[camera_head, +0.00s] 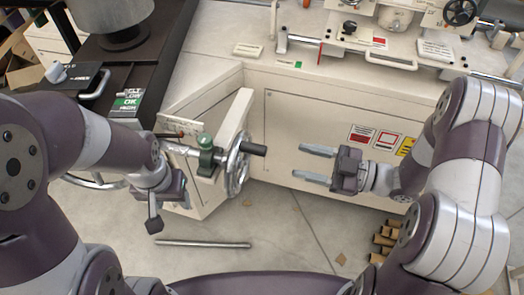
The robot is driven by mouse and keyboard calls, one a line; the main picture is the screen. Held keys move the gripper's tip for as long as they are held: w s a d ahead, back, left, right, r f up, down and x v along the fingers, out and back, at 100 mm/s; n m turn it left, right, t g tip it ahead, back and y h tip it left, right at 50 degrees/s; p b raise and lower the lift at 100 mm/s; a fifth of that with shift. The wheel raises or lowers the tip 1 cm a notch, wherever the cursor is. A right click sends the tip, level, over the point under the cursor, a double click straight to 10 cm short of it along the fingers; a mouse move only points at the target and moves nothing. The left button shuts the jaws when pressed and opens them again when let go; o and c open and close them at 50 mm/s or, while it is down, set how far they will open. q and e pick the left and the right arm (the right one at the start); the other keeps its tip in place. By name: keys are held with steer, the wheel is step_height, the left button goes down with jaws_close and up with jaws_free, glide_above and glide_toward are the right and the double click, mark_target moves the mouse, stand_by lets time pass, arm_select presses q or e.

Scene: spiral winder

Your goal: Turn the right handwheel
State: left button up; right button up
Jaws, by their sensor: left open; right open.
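The right handwheel (236,171) is a silvery wheel seen nearly edge-on, on the end of a shaft with a green fitting (206,154) at the machine's front. Its black handle (254,149) sticks out to the right. My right gripper (302,164) is open and empty, its two fingers pointing left toward the wheel. A gap separates the fingertips from the handle. My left gripper (154,213) is open at the lower left of the wheel, pointing down, and appears apart from it. Part of the wheel's shaft is behind my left arm.
The cream machine cabinet (310,115) stands close behind both grippers. A metal bar (203,244) lies on the floor. Small brown blocks (385,238) are stacked at the lower right. A black handwheel (459,11) sits on the machine's top right. The floor below the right gripper is mostly clear.

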mark_target(260, 151)
steer(key=x, duration=1.1)
steer(key=shift+f, duration=0.1)
jaws_close()
